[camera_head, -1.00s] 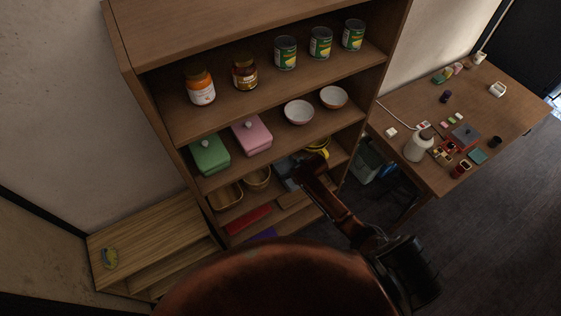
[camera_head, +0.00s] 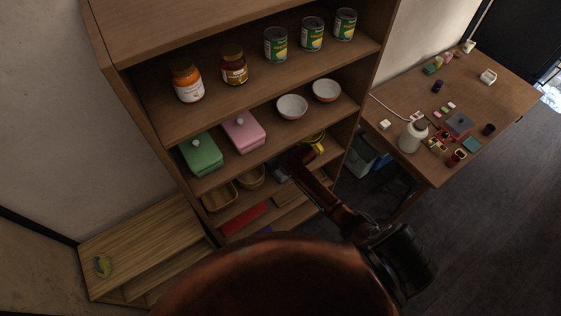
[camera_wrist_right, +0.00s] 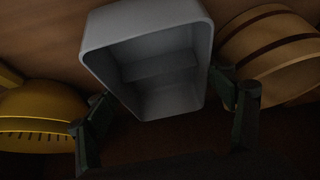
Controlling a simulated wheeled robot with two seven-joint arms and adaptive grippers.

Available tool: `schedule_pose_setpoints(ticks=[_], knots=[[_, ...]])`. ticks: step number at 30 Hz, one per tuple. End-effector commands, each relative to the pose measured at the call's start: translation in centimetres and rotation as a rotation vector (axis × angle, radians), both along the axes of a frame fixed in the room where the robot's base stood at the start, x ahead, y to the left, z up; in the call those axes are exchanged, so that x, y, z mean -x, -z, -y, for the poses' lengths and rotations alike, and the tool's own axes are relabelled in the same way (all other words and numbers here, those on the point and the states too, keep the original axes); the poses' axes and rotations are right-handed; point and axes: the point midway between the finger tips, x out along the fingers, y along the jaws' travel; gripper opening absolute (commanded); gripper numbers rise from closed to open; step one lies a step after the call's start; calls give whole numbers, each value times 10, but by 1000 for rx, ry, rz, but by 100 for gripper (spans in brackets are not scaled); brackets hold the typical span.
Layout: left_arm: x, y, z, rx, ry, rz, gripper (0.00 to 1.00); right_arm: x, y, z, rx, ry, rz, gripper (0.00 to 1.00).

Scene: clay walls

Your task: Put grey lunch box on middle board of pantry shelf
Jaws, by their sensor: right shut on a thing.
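The grey lunch box (camera_wrist_right: 150,60) fills the middle of the right wrist view, its hollow side facing the camera. My right gripper (camera_wrist_right: 168,118) has a finger on each side of it and is shut on it. In the head view my right gripper (camera_head: 290,163) reaches into the pantry shelf (camera_head: 190,130), at the board with the baskets, below the board with the lidded boxes. The lunch box (camera_head: 278,171) is mostly hidden there by my arm. I cannot tell whether it touches the board. My left gripper is not in view.
A wooden basket (camera_wrist_right: 270,52) and a yellow round thing (camera_wrist_right: 40,115) flank the lunch box closely. Green (camera_head: 201,155) and pink (camera_head: 243,133) lidded boxes and two bowls stand on the board above. A cluttered table (camera_head: 400,100) stands at right.

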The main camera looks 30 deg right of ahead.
Motion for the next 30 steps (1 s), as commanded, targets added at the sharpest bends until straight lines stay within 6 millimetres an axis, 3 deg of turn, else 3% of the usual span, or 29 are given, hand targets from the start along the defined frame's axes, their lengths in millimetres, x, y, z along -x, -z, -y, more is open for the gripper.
schedule_pose_setpoints(ticks=[2, 3, 9, 12, 21, 30], knots=[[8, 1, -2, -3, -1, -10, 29, 0, 3, 0, 0, 0, 0, 30], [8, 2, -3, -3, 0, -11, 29, 0, 4, 0, 0, 1, -2, 77], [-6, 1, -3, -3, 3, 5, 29, 1, 4, 1, 0, 1, -2, 91], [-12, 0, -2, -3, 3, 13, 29, 1, 4, 0, 0, 1, -2, 96], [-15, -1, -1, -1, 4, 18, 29, 1, 2, 0, -1, 0, -1, 96], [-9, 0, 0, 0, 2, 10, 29, 16, -28, 3, -1, 1, 0, 96]])
